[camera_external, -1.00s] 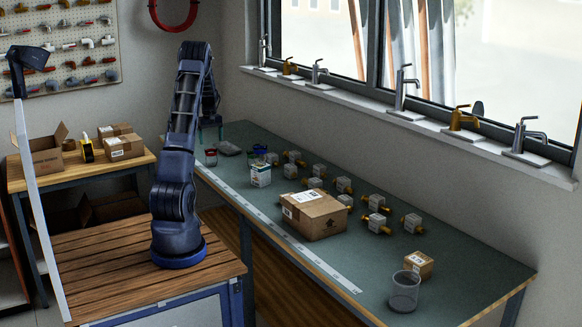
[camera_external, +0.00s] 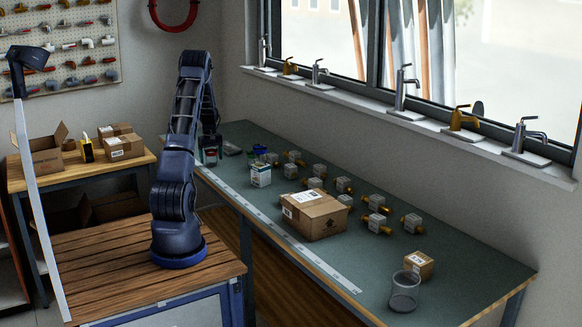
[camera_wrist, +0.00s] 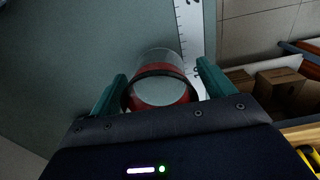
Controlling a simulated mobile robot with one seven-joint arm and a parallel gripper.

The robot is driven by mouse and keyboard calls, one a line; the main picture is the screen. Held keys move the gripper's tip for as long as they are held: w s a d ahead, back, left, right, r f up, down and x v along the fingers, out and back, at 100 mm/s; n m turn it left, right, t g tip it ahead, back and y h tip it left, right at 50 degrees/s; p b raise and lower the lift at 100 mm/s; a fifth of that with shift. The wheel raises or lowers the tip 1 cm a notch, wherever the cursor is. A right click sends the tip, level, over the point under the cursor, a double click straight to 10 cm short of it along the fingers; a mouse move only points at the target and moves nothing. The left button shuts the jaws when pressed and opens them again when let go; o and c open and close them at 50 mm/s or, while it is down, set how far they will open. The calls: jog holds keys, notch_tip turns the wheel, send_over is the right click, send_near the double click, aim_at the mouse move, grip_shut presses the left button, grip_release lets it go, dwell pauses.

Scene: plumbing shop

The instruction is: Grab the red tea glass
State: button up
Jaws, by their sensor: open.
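The red tea glass (camera_wrist: 160,92) is a clear glass with red bands, standing on the grey-green bench top. In the wrist view it sits between the two teal fingers of my gripper (camera_wrist: 161,92), which are open on either side of it. In the external view the red tea glass (camera_external: 210,157) is at the far left end of the bench, partly hidden by my gripper (camera_external: 209,147). I cannot tell whether either finger touches the glass.
A white ruler strip (camera_wrist: 190,35) runs along the bench's front edge beside the glass. A dark flat item (camera_external: 231,149) lies near the glass.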

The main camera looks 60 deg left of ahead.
jog(key=shift+f, duration=0.75)
jog(key=c, duration=1.1)
jog(key=shift+o, duration=0.2)
